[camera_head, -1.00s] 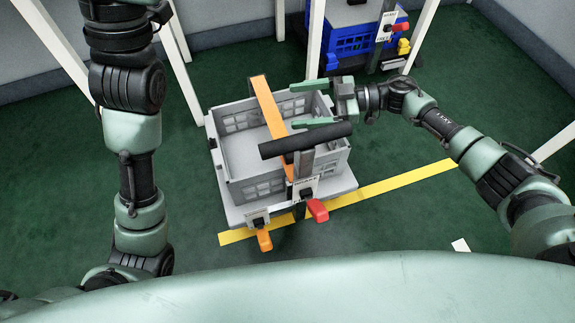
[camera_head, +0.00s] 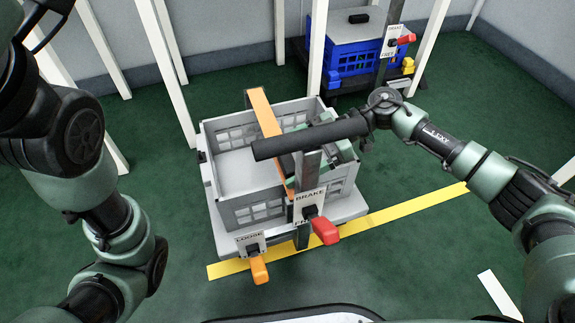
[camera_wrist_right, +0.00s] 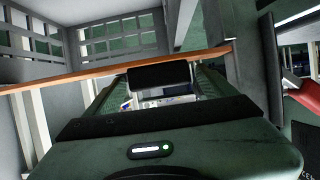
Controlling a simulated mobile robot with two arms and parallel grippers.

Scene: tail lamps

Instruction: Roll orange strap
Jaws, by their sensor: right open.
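The orange strap (camera_head: 262,112) lies across the open top of a grey crate (camera_head: 232,140), from its back rim to its front side. It also crosses the right wrist view (camera_wrist_right: 75,76) as a thin orange band in front of the gripper. My right gripper (camera_head: 316,140) is open over the right part of the crate, just right of the strap. The black handle bar (camera_head: 285,143) and its post partly hide it, so I cannot tell whether a finger touches the strap. My left arm shows at the left, but its gripper is out of view.
The crate sits on a grey cart with an orange lever (camera_head: 259,270) marked LOOSE and a red lever (camera_head: 325,231) marked BRAKE. A second cart with a blue crate (camera_head: 350,62) stands behind. White posts surround the area. A yellow floor line (camera_head: 400,210) runs under the cart.

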